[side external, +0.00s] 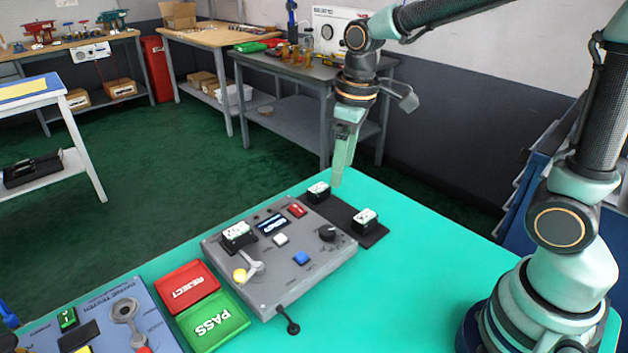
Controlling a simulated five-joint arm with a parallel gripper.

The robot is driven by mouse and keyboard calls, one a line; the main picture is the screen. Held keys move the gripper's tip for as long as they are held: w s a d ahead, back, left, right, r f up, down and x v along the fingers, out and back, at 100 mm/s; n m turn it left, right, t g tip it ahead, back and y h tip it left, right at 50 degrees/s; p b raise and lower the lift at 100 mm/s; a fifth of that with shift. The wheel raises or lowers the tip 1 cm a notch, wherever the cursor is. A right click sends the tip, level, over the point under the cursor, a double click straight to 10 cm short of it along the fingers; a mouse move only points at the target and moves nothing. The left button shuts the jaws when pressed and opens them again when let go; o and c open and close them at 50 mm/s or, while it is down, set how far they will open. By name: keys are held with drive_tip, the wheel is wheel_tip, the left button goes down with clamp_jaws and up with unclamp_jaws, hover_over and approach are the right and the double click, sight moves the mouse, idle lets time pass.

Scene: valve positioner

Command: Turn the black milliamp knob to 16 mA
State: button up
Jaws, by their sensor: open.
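The black milliamp knob (327,233) is a small round knob at the right side of the grey control panel (255,282). The marks around it are too small to read, so I cannot tell its setting. The panel also carries a small dark display (272,224), whose digits I cannot make out. My gripper (337,183) points down above the table's back edge, behind the panel and up from the knob in the picture. It is open, empty and apart from the knob.
A black plate with two small blocks (318,192) (365,221) lies behind the panel. Red REJECT (187,286) and green PASS (212,320) trays lie left.

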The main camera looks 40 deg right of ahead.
sight(328, 230)
drive_tip(key=shift+n+g, duration=0.7)
drive_tip(key=shift+n, duration=0.1)
drive_tip(key=f, duration=0.5)
drive_tip(key=w+a+f, duration=0.1)
drive_tip(key=f, duration=0.4)
drive_tip(key=w+f, duration=0.1)
drive_tip(key=f, duration=0.4)
drive_tip(key=shift+a+f, duration=0.15)
drive_tip(key=shift+f, duration=0.1)
clamp_jaws()
